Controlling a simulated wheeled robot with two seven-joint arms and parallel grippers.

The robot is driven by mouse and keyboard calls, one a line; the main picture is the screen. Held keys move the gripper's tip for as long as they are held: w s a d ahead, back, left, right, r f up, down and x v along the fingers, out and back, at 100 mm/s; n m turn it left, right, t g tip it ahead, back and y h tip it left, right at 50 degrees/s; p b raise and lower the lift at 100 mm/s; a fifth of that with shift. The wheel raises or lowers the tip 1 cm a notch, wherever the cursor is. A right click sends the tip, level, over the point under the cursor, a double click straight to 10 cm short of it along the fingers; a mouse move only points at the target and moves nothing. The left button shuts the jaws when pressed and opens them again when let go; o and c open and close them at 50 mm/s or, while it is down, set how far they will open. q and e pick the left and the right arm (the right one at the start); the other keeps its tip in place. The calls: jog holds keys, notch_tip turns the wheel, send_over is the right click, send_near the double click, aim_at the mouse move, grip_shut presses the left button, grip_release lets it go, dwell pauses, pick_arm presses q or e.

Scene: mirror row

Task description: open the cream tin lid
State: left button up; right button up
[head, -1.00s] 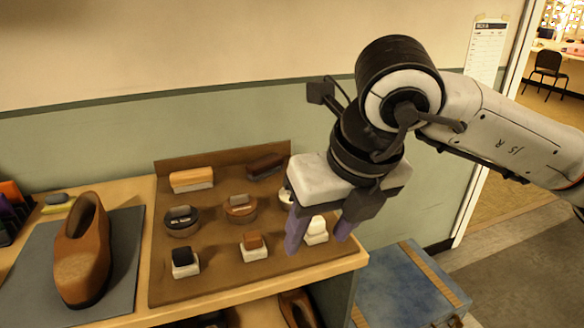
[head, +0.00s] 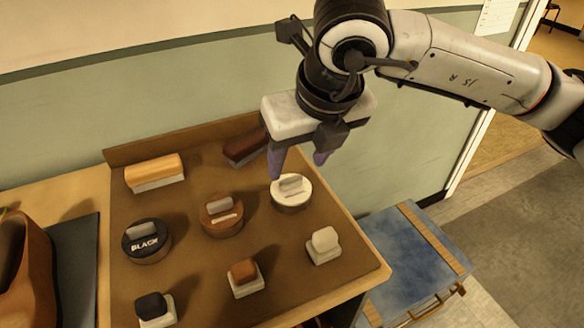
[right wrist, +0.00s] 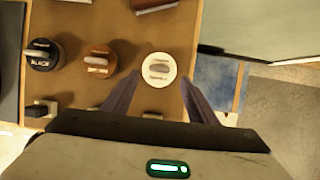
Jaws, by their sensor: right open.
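The cream tin (head: 291,194) is a low round tin with a white lid and a grey raised grip on top. It stands at the right end of the tin row, and its lid is on. It also shows in the right wrist view (right wrist: 159,68), ahead of and between the fingers. My right gripper (head: 299,167) is open and empty, with purple fingers pointing down, above and a little behind the tin in the head view. I see no contact with the lid. The right wrist view shows both fingertips apart (right wrist: 160,78). My left gripper is out of view.
A brown tin (head: 222,215) and a black tin (head: 147,241) stand left of it on the brown board (head: 205,280). Brushes lie behind, and small daubers stand in front, including a cream one (head: 324,245). A blue case (head: 410,260) is right of the table.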

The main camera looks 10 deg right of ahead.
aim_at(292, 178)
jog(key=x, duration=0.6)
grip_shut()
jog(key=shift+p, duration=0.3)
